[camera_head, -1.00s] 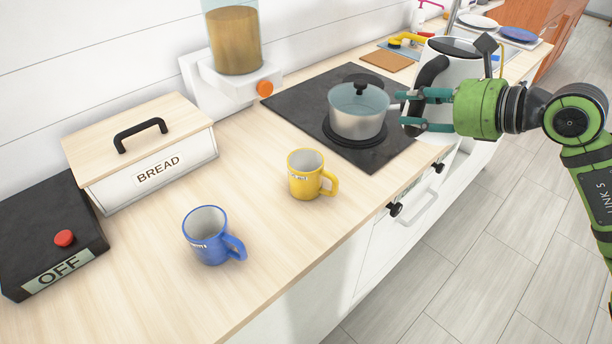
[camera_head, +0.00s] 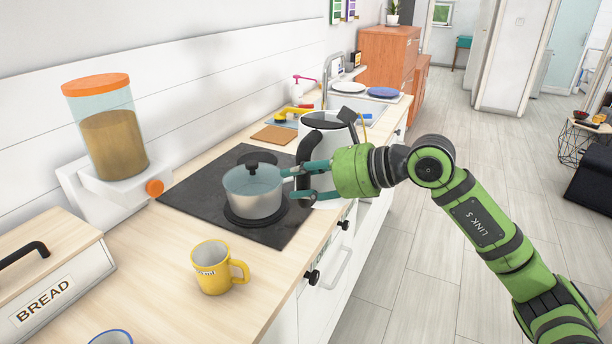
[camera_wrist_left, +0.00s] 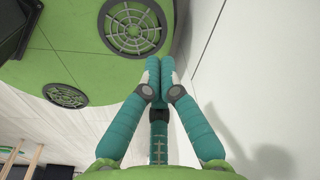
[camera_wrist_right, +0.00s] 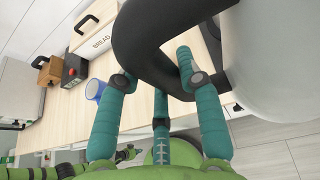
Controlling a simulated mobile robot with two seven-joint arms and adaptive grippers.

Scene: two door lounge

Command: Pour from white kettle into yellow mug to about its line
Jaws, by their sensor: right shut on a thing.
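The white kettle (camera_head: 328,125) with a black handle is at the far side of the hob, partly behind my right gripper. My right gripper (camera_head: 302,180) is shut on the kettle's black handle, which also shows in the right wrist view (camera_wrist_right: 150,45). Whether the kettle touches the counter is not clear. The yellow mug (camera_head: 213,268) stands upright on the counter, left of and nearer than the kettle, its handle to the right. Its line and inside level cannot be made out. My left gripper (camera_wrist_left: 154,66) shows only in the left wrist view, fingers together with nothing between them.
A lidded pot (camera_head: 253,193) stands on the black hob (camera_head: 190,195) between mug and kettle. A blue mug (camera_head: 111,337), a bread box (camera_head: 65,290) and a dispenser (camera_head: 115,140) are to the left. The counter's front edge is close to the yellow mug.

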